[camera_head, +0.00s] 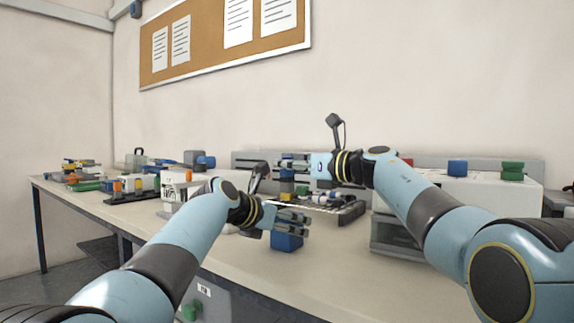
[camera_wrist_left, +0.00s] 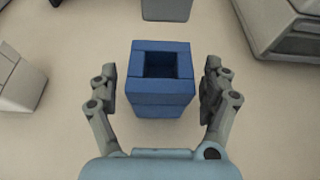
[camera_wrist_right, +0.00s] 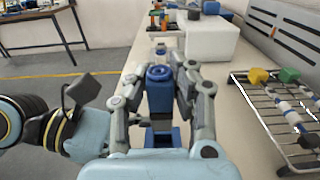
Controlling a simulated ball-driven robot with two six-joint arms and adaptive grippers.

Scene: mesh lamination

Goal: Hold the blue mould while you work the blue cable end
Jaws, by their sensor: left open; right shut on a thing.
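The blue mould (camera_wrist_left: 165,106) is a box with a square opening on top, standing on the bench. My left gripper (camera_wrist_left: 162,75) is open, with one finger on each side of the mould and visible gaps between. In the head view the mould (camera_head: 286,243) shows just below my left gripper (camera_head: 300,220). My right gripper (camera_wrist_right: 161,76) is shut on the blue cable end (camera_wrist_right: 160,98), a blue cylinder with a round top. In the head view my right gripper (camera_head: 284,163) is above and behind the left. Part of the mould (camera_wrist_right: 175,138) shows below the cable end in the right wrist view.
A wire rack (camera_wrist_right: 268,110) with coloured parts stands right of the mould. A white box (camera_wrist_right: 212,42) is farther along the bench (camera_head: 318,277). A grey-white unit (camera_head: 395,236) stands at the right. Front bench space is clear.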

